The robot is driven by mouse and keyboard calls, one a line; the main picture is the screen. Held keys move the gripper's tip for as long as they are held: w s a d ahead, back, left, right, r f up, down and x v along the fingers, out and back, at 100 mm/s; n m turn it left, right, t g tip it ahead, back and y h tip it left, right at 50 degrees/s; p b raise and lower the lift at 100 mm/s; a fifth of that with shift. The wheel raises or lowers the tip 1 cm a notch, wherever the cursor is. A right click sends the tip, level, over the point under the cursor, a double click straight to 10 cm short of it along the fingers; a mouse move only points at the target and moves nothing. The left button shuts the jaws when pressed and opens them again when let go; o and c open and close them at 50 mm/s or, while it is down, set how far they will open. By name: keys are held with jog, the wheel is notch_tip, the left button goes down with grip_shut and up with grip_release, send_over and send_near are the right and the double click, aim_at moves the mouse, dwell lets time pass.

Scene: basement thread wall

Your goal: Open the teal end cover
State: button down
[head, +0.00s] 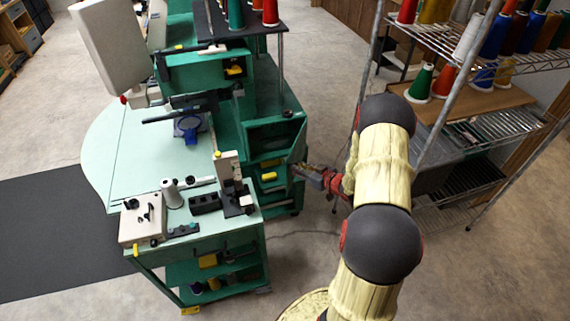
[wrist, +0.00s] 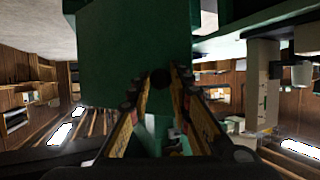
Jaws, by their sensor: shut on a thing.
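The teal end cover (head: 298,148) is at the right end of the green machine in the head view. It stands swung out from a dark opening (head: 273,134), seen nearly edge-on. In the wrist view the cover (wrist: 120,55) fills the upper middle as a flat dark-teal panel. My gripper (head: 296,169) reaches it from the right, at its lower part. In the wrist view my gripper (wrist: 160,80) has its fingers closed around a small dark knob (wrist: 160,77) on the cover. The knob is hidden in the head view.
A pale green worktable (head: 130,165) lies left of the machine. A small bench (head: 195,238) with tools stands in front. A wire rack (head: 470,115) with thread cones stands at the right, close to my arm. Concrete floor (head: 320,90) is clear behind.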

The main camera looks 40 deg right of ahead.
jog(key=s+d+n+y+p, duration=0.1)
jog(key=s+d, duration=0.2)
jog(key=d, duration=0.3)
jog(key=s+d+r+n+y+p, duration=0.1)
jog(key=s+d+n+y, duration=0.1)
jog(key=d, duration=0.4)
jog(key=shift+s+d, duration=0.3)
jog(key=shift+s, duration=0.6)
jog(key=shift+r, duration=0.1)
jog(key=c, duration=2.1)
grip_release()
jog(key=o, duration=0.3)
jog(key=shift+w+d+f, duration=0.1)
jog(key=shift+w+f, duration=0.1)
jog(key=shift+w, duration=0.2)
jog(key=shift+o, duration=0.8)
jog(key=shift+s+r, duration=0.1)
jog(key=shift+s, duration=0.1)
jog(key=v, duration=1.1)
jog(key=shift+s+g, duration=0.4)
